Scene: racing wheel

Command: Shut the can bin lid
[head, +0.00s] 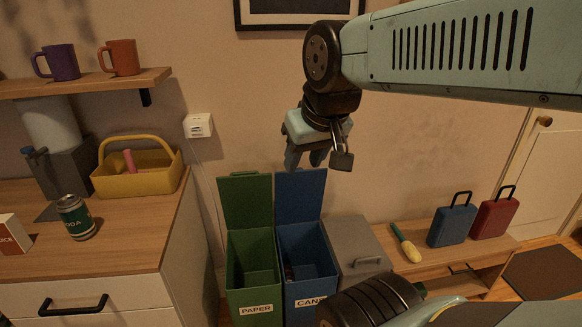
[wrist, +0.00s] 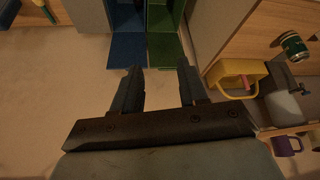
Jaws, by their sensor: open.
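The blue can bin (head: 308,268), with a label reading "CAN" at its front, stands against the wall with its blue lid (head: 299,196) raised upright at the back. Something small and dark lies inside, too dim to make out. My gripper (head: 304,160) hangs above the lid, in front of the wall, apart from it. In the wrist view my gripper (wrist: 160,80) has two fingers spread with nothing between them. The blue lid (wrist: 127,52) shows beyond the fingers there.
A green paper bin (head: 252,272) stands left of the can bin, its green lid (head: 246,200) also up. A grey bin (head: 355,240) is shut on the right. The counter (head: 130,225) holds a soda can (head: 75,218) and a yellow basket (head: 137,172). A low bench (head: 425,262) holds two cases.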

